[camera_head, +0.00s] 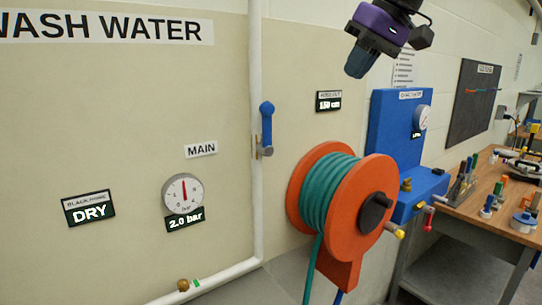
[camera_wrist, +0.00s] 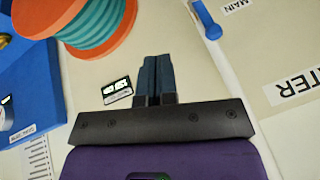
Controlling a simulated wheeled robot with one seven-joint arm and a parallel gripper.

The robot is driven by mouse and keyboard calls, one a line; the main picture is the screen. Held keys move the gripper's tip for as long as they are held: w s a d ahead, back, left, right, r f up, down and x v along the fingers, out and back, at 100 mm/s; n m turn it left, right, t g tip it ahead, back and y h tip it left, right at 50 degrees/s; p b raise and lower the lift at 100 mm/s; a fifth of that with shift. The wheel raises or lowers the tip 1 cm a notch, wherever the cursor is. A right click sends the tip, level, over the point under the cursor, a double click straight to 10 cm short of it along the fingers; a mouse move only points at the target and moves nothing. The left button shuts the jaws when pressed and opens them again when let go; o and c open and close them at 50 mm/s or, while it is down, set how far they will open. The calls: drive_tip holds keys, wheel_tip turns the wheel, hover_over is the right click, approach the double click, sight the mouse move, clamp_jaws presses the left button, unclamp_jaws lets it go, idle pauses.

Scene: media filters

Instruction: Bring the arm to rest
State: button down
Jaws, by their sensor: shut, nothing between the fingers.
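My gripper (camera_head: 361,62) hangs at the top of the head view, above and to the right of the orange hose reel, touching nothing. In the wrist view my gripper (camera_wrist: 158,60) shows its two dark fingers pressed together, with nothing between them. The orange reel (camera_head: 376,177) holds a wound green hose (camera_head: 328,195); both also show at the top left of the wrist view, apart from the fingers. The blue lever (camera_head: 267,128) on the white pipe (camera_head: 256,60) points up.
A pressure gauge (camera_head: 183,193) reads about 2.0 bar on the beige panel. A blue stand (camera_head: 395,135) with a small gauge (camera_head: 420,117) is behind the reel. A wooden bench (camera_head: 478,207) with several small tools is at the right. The air around my gripper is clear.

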drive_tip(key=s+d+f+m+t+h, duration=0.1)
drive_tip(key=s+d+f+m+h, duration=0.1)
drive_tip(key=s+d+f, duration=0.5)
drive_tip(key=s+d+f+m+h, duration=0.2)
drive_tip(key=s+d+f, duration=0.5)
drive_tip(key=s+f, duration=0.5)
drive_tip(key=s, duration=0.3)
drive_tip(key=shift+s+m+t+h, duration=0.25)
drive_tip(key=shift+m+t+h, duration=0.05)
drive_tip(key=shift+t+h, duration=0.1)
